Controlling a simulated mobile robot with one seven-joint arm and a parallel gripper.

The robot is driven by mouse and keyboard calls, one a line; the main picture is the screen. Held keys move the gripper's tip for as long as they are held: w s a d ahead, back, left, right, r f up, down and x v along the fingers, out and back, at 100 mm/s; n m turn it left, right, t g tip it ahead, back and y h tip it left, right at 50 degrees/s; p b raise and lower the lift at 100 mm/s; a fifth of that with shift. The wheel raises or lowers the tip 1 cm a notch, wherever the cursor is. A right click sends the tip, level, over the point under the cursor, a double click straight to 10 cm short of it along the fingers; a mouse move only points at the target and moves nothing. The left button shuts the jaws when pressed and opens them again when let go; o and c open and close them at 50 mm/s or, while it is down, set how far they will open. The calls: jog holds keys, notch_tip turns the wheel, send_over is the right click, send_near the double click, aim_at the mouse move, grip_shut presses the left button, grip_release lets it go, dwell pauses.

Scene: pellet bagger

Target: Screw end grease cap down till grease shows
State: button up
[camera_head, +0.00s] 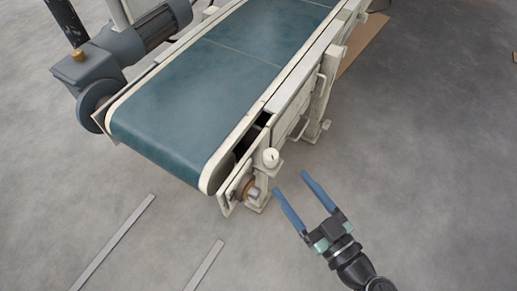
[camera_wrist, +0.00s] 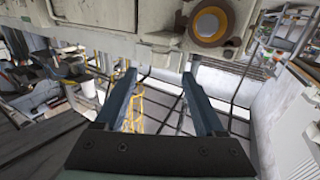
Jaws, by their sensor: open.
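The conveyor's near end bearing (camera_head: 248,190) has a brass-coloured ring and sits at the right corner of the frame. A small pale round cap (camera_head: 270,156) stands upright just above it; it looks like the grease cap. I cannot make out any grease at it. The wrist view shows the bearing's ring around a grey centre (camera_wrist: 209,24) at the top right; the pale cap is not clearly seen there. My gripper (camera_head: 291,183) has two long blue fingers. It is open and empty, just right of the cap and bearing, apart from both. Its fingers (camera_wrist: 159,75) point toward the frame.
The teal conveyor belt (camera_head: 200,95) runs up and away. A grey gearmotor (camera_head: 130,45) is on its far left side. The right frame leg (camera_head: 322,95) stands beyond the cap. Flat pale strips (camera_head: 115,243) lie on the floor. The floor right of my gripper is clear.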

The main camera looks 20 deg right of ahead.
aim_at(266, 151)
jog(key=w+b, duration=0.1)
jog(key=w, duration=0.3)
jog(key=w+a+b, duration=0.1)
jog(key=w, duration=0.3)
jog(key=w+a+b, duration=0.1)
jog(key=w, duration=0.3)
jog(key=shift+w+a+r, duration=0.1)
jog(key=shift+w+a, duration=0.05)
jog(key=shift+a, duration=0.05)
grip_shut()
